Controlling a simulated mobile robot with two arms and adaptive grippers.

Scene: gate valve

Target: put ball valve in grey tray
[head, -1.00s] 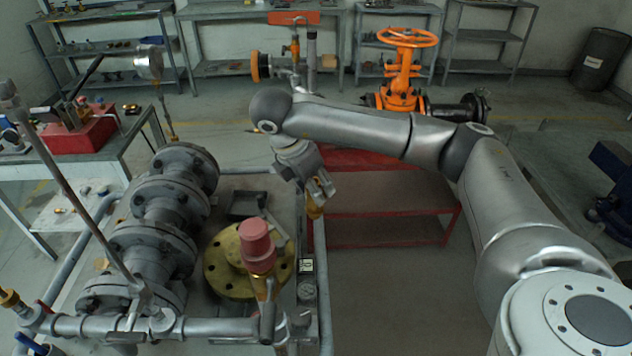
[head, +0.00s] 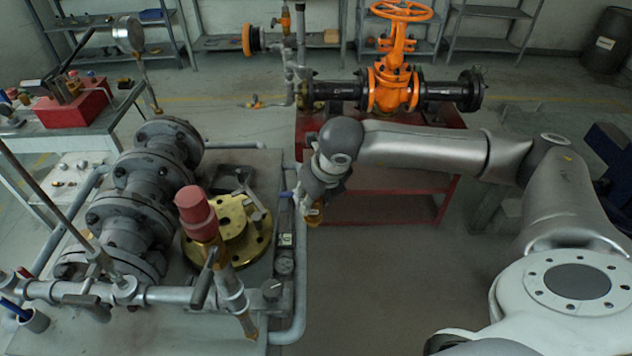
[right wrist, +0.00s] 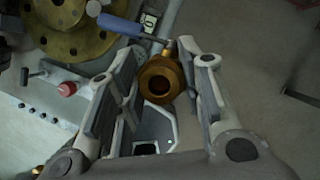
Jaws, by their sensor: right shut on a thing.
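The ball valve (right wrist: 160,80) is a brass body with a blue lever (right wrist: 122,24). In the right wrist view it sits between the two fingers of my right gripper (right wrist: 166,62), which is shut on it. In the head view my right gripper (head: 317,196) points down and holds the brass valve (head: 313,214) beside the right edge of the bench, above the floor. A small dark grey tray (head: 232,178) lies on the bench behind the brass flange, partly hidden by it. My left gripper is not in view.
The brass flange (head: 236,246), a red-capped fitting (head: 194,208) and the grey flanged pipe (head: 126,208) crowd the bench. The red cart (head: 392,194) with the orange gate valve (head: 393,88) stands behind.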

